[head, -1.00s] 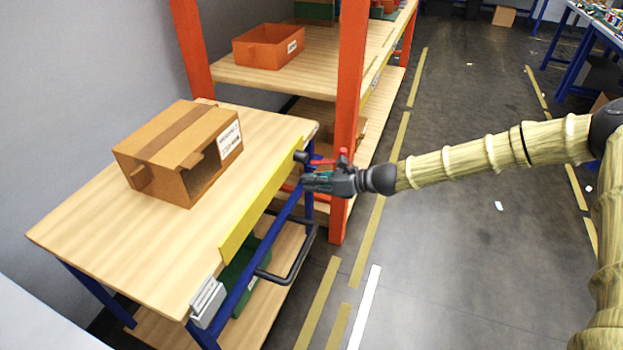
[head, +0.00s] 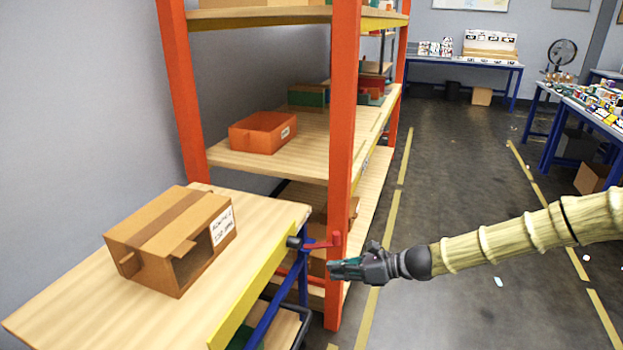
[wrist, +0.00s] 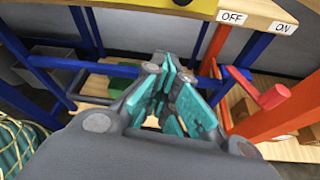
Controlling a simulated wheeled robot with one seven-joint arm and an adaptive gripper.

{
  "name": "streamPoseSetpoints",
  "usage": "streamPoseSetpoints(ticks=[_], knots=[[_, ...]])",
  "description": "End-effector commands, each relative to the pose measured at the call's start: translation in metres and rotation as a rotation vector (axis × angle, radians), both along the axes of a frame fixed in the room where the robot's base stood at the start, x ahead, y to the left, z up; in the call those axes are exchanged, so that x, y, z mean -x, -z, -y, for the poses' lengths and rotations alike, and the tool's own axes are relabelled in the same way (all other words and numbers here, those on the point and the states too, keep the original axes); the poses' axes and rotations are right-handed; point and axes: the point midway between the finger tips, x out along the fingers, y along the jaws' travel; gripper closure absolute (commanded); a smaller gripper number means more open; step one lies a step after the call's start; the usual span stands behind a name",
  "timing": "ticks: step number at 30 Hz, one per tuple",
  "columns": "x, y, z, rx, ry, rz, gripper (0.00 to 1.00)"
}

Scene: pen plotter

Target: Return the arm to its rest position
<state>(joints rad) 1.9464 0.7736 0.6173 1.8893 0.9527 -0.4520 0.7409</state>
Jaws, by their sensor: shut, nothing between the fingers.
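My gripper (head: 346,269) is at the end of my outstretched arm, which comes in from the right in the head view. It is in front of the orange shelf post, at the right end of the wooden workbench (head: 75,318). In the wrist view my gripper (wrist: 172,95) shows its teal fingers closed together with nothing between them. A red lever (head: 325,243) on the bench corner is just above and left of the gripper. It also shows right of the fingers in the wrist view (wrist: 270,97).
A cardboard box (head: 172,240) with an open side stands on the bench. An orange bin (head: 262,132) sits on the rack shelf. ON and OFF labels (wrist: 232,18) mark the bench edge. The aisle floor (head: 450,200) is open; tables stand at the far right.

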Motion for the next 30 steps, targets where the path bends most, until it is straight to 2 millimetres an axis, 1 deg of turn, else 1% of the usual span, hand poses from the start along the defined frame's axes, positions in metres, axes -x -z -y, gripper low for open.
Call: streamPoseSetpoints(ticks=[2, 5, 6, 8, 9, 11, 12, 14, 15, 17, 18, 21, 25, 30], knots=[[0.012, 0.013, -0.006, 0.04, -0.028, 0.0, 1.0], [0.037, 0.039, -0.015, 0.128, -0.087, 0.008, 1.0], [0.05, 0.053, -0.018, 0.172, -0.117, 0.014, 1.0], [0.071, 0.073, -0.022, 0.241, -0.169, 0.028, 1.0], [0.085, 0.086, -0.024, 0.288, -0.206, 0.038, 1.0], [0.107, 0.105, -0.024, 0.356, -0.264, 0.055, 1.0], [0.123, 0.117, -0.024, 0.401, -0.304, 0.067, 1.0], [0.145, 0.135, -0.022, 0.47, -0.369, 0.089, 1.0], [0.161, 0.146, -0.019, 0.515, -0.415, 0.107, 1.0], [0.185, 0.161, -0.015, 0.582, -0.488, 0.135, 1.0], [0.201, 0.171, -0.01, 0.625, -0.538, 0.155, 1.0], [0.238, 0.191, 0.003, 0.724, -0.665, 0.212, 1.0], [0.282, 0.208, 0.023, 0.835, -0.836, 0.295, 1.0], [0.332, 0.219, 0.053, 0.95, -1.063, 0.422, 1.0]])
